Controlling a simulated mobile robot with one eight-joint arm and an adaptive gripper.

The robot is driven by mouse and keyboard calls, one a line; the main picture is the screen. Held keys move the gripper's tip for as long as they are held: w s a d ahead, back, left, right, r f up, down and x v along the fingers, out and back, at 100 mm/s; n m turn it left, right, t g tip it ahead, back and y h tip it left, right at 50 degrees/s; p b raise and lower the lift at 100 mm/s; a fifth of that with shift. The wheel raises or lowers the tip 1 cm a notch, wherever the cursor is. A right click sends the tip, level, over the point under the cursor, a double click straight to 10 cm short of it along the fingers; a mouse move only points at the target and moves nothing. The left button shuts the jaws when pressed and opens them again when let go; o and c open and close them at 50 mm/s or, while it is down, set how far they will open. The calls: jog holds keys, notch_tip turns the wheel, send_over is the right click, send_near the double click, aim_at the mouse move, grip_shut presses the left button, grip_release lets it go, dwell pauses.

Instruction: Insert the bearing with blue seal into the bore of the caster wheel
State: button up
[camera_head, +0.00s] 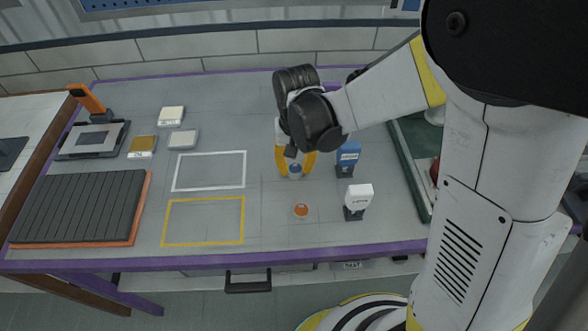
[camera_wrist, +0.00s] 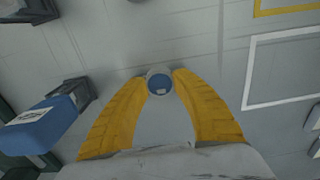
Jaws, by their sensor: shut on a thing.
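The bearing with blue seal (camera_head: 295,173) is a small pale ring with a blue face. My gripper (camera_head: 295,168) has its yellow fingers closed on it from both sides, near the middle of the table. I cannot clearly identify a caster wheel in either view; my arm hides part of the right side of the table.
A blue labelled block (camera_head: 348,155) and a white one (camera_head: 357,196) stand on dark bases right of my gripper. An orange disc (camera_head: 301,211) lies in front. White (camera_head: 209,188) and yellow (camera_head: 164,221) outlines are empty. A green-edged tray (camera_head: 407,172) stands at right.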

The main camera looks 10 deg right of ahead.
aim_at(295, 168)
jog(key=shift+r+p, duration=1.85)
jog(key=shift+r, duration=0.7)
jog(key=shift+f, duration=0.1)
